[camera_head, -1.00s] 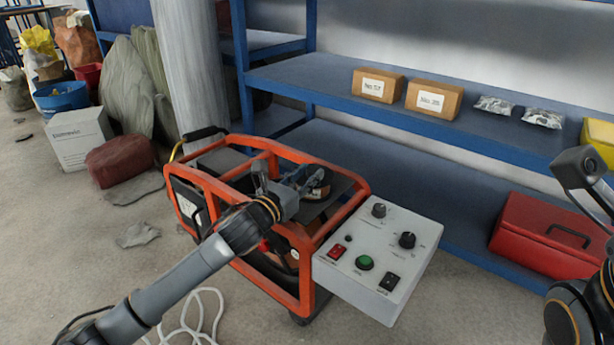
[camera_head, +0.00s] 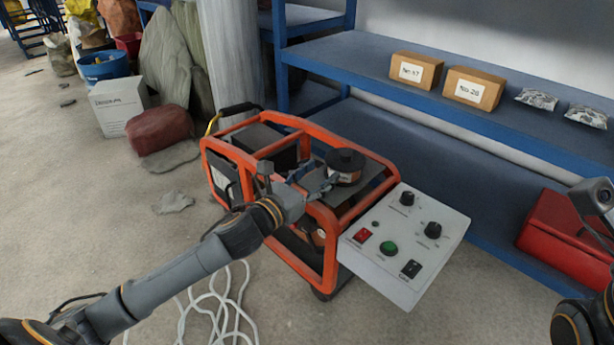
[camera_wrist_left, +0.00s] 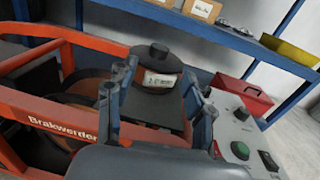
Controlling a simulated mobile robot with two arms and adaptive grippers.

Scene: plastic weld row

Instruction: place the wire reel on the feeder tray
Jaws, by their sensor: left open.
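The wire reel (camera_head: 345,166), black with a round flange on top and a pale label band, stands upright on the dark feeder tray (camera_head: 371,187) of the orange-framed machine. In the left wrist view the reel (camera_wrist_left: 161,67) is centred ahead, with bare tray (camera_wrist_left: 152,106) in front of it. My left gripper (camera_head: 322,183) is open beside the reel, on its near left side. In the wrist view its fingers (camera_wrist_left: 158,98) are spread, with a visible gap between them and the reel.
The machine's orange frame (camera_head: 330,245) surrounds the tray. A white control box (camera_head: 405,240) with knobs and buttons adjoins it on the right. A blue shelf (camera_head: 400,105) with cartons is behind. A white cable (camera_head: 215,310) lies on the floor.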

